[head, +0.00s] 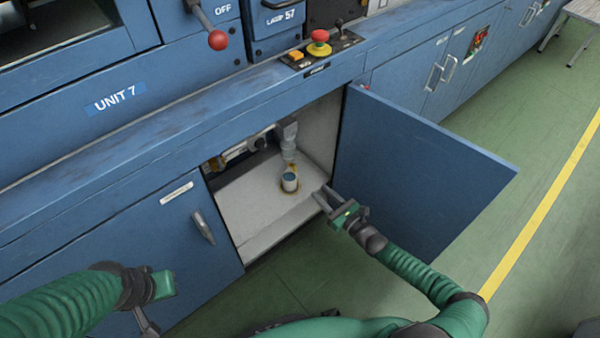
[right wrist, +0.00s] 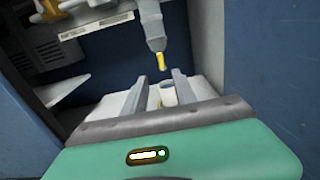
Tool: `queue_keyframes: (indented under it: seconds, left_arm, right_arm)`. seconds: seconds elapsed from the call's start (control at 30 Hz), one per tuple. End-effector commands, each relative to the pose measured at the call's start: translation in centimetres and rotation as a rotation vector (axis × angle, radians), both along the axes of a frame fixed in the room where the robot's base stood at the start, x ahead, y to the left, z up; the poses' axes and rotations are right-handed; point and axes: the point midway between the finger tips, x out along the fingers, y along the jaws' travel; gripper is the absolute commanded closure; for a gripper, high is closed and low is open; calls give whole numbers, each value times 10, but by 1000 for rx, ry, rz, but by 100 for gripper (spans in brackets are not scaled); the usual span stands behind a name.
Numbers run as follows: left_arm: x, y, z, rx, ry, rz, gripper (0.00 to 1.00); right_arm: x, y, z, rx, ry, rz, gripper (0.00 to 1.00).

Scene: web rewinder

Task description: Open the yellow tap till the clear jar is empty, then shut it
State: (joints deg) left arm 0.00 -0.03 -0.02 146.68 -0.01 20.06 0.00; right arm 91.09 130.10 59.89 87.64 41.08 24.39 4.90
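The clear jar (head: 289,148) hangs upright under a grey fitting inside the open cabinet; its liquid level is too small to tell. The yellow tap (head: 292,166) points down from its bottom, and both the jar (right wrist: 153,32) and tap (right wrist: 161,62) show in the right wrist view. A small cup (head: 289,182) stands below the tap on the cabinet floor, also seen between the fingers (right wrist: 168,95). My right gripper (head: 325,196) is open and empty at the cabinet opening, short of the tap and lower right of it. My left gripper (head: 147,322) is at the lower left, partly cut off.
The cabinet's blue door (head: 420,170) stands open on the right, close to my right arm. A closed door with a handle (head: 203,227) is on the left. Pipework (head: 238,150) lies left of the jar. A brownish stain surrounds the cup. A red emergency button (head: 320,37) sits above.

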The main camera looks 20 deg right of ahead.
Motion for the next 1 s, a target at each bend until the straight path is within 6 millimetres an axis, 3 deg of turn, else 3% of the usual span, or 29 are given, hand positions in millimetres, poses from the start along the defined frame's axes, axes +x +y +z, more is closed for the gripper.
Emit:
queue_keyframes:
  seconds: [0.03, 0.3, 0.5, 0.87, 1.0]
  left_arm:
    - [0, 0, -13, 0, 0, 0, 100]
    - [0, 0, -48, 0, 1, 0, 100]
    - [0, 0, -65, 0, 1, 0, 100]
    - [0, 0, -66, 0, 0, 0, 100]
    - [0, 0, -66, 0, 0, 0, 100]
  right_arm:
    - [13, 6, -8, 2, -2, 5, 66]
    - [79, 31, -10, 1, 0, 7, 66]
    - [114, 43, -6, -2, 2, 6, 66]
    - [123, 45, -2, 1, 1, 4, 66]
    - [123, 45, -2, 1, 1, 4, 83]
